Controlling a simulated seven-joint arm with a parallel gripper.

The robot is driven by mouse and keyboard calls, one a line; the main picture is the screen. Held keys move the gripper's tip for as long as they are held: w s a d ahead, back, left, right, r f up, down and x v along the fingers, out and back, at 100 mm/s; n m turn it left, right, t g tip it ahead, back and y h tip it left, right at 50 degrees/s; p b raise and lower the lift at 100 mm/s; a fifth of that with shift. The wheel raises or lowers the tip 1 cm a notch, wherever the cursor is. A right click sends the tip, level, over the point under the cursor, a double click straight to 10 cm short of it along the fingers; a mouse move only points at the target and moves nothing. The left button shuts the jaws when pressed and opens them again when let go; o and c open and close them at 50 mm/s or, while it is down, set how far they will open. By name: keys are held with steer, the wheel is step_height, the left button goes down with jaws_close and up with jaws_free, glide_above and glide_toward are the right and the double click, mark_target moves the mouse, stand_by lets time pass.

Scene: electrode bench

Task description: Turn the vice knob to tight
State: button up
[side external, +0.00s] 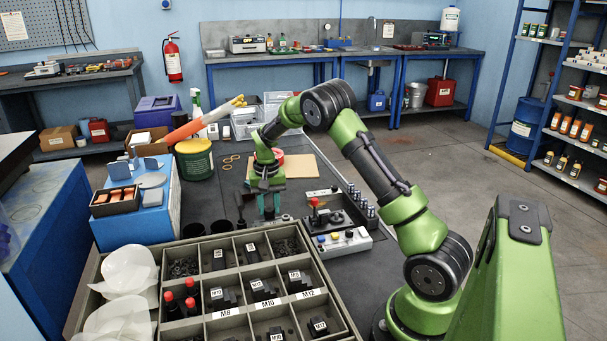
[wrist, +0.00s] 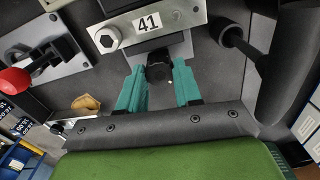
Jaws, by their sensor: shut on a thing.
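The fingers cover part of the knob's sides. No tight mark or pointer can be read. In the side external view my gripper (side external: 269,208) points down at the dark bench, and the vice is mostly hidden behind the bin tray and fingers.
A red-ball lever (side external: 314,203) stands on a plate just right of my gripper. A switch box (side external: 342,242) with coloured buttons is nearer. A compartment tray (side external: 200,312) of parts fills the front.

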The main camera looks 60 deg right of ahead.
mark_target(270, 211)
steer(key=m, duration=0.6)
steer(key=shift+r, duration=0.1)
steer(key=m, duration=0.6)
steer(key=shift+m, duration=0.4)
steer(key=o, duration=0.7)
step_height(270, 211, up, 17)
stand_by(0.4)
